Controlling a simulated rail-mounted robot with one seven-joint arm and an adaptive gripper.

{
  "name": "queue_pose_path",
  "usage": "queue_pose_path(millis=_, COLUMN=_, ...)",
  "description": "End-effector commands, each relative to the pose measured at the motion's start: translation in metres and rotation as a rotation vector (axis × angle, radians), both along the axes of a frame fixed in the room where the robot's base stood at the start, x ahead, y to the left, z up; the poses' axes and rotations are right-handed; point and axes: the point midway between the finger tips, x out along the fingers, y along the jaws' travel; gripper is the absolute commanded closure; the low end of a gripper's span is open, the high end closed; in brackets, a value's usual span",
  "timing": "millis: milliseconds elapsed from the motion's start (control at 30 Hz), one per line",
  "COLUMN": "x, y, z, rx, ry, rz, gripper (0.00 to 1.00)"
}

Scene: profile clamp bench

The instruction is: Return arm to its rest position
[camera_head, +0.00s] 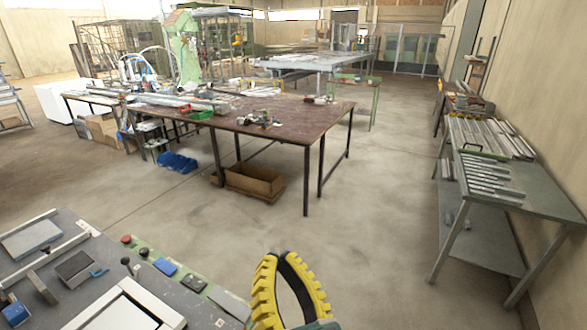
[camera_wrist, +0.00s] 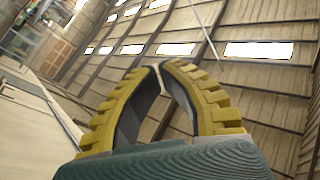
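My gripper (camera_head: 284,256) shows at the bottom centre of the head view, with two curved yellow and black fingers pointing up. It is in the air in front of the bench, over the concrete floor. In the wrist view my gripper (camera_wrist: 156,66) has its fingertips close together, and nothing shows between the fingers. The fingers bow outward with a gap between them lower down. The wrist view looks up past the fingers at the wooden wall or ceiling and bright windows.
A grey bench (camera_head: 60,285) with a white frame (camera_head: 125,310) and a green control strip (camera_head: 185,278) is at the lower left. A brown work table (camera_head: 290,115) stands mid-room. A side table (camera_head: 535,190) with metal profiles is at the right. The floor (camera_head: 375,240) between is clear.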

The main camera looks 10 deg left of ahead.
Motion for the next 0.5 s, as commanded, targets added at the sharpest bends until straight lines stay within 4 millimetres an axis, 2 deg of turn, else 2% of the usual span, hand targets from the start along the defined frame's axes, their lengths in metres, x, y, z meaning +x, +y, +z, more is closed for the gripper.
queue_pose_path(millis=33, x=-0.006, y=-0.023, z=0.026, rx=-0.049, ry=-0.060, rz=-0.094, gripper=1.00)
queue_pose_path(millis=133, x=-0.025, y=-0.066, z=0.065, rx=-0.148, ry=-0.148, rz=-0.298, gripper=1.00)
queue_pose_path(millis=200, x=-0.043, y=-0.093, z=0.077, rx=-0.224, ry=-0.170, rz=-0.451, gripper=1.00)
queue_pose_path(millis=267, x=-0.056, y=-0.116, z=0.075, rx=-0.293, ry=-0.149, rz=-0.577, gripper=1.00)
queue_pose_path(millis=300, x=-0.054, y=-0.121, z=0.087, rx=-0.337, ry=-0.128, rz=-0.609, gripper=1.00)
queue_pose_path(millis=333, x=-0.054, y=-0.120, z=0.105, rx=-0.329, ry=-0.131, rz=-0.602, gripper=1.00)
queue_pose_path(millis=500, x=-0.053, y=-0.119, z=0.164, rx=-0.321, ry=-0.130, rz=-0.596, gripper=1.00)
